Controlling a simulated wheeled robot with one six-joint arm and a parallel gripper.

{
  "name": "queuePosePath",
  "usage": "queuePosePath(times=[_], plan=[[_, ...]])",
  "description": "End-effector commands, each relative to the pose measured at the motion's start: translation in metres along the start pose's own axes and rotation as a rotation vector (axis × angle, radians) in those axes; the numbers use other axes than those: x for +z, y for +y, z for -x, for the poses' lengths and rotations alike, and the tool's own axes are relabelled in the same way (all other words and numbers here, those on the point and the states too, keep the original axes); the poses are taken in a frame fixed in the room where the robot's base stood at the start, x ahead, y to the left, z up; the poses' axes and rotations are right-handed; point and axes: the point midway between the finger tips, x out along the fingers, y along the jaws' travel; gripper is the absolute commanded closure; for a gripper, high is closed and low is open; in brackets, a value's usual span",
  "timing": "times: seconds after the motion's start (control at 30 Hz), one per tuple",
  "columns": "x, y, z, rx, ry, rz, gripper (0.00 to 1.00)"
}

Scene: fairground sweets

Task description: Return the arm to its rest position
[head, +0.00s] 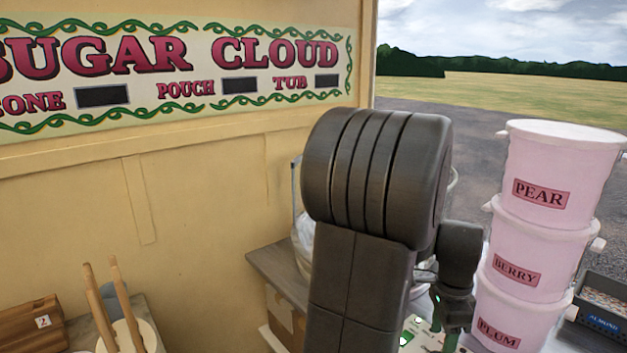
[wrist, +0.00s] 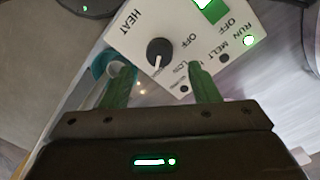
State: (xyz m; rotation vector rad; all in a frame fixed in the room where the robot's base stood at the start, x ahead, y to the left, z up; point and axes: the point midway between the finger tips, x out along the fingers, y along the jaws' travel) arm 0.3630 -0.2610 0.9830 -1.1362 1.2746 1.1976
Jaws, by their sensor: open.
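My arm (head: 370,230) rises large and dark through the middle of the head view and bends over at the top. Its wrist hangs down to the right, with the end partly hidden low in the picture. In the wrist view my gripper (wrist: 160,68) is open, its two green fingers apart with nothing seen between them. Beyond the fingers is a white control panel (wrist: 190,30) with a black HEAT knob (wrist: 159,52) and RUN, MELT and OFF labels. I cannot tell whether the fingers touch the panel.
Stacked pink tubs (head: 535,245) labelled PEAR, BERRY and PLUM stand just right of my wrist. A dark crate marked ALMOND (head: 603,322) is beyond them. Wooden sticks (head: 122,300) stand in a holder at lower left, beside a wooden box (head: 30,325). A sign wall (head: 200,190) stands behind.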

Motion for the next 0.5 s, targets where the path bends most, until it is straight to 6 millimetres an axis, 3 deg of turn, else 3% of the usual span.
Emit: queuePosePath(times=[0.23, 0.5], plan=[[0.0, 0.001, -0.041, 0.003, -0.001, 0.0, 0.45], [0.0, 0.0, -0.052, 0.0, 0.001, 0.016, 0.45]])
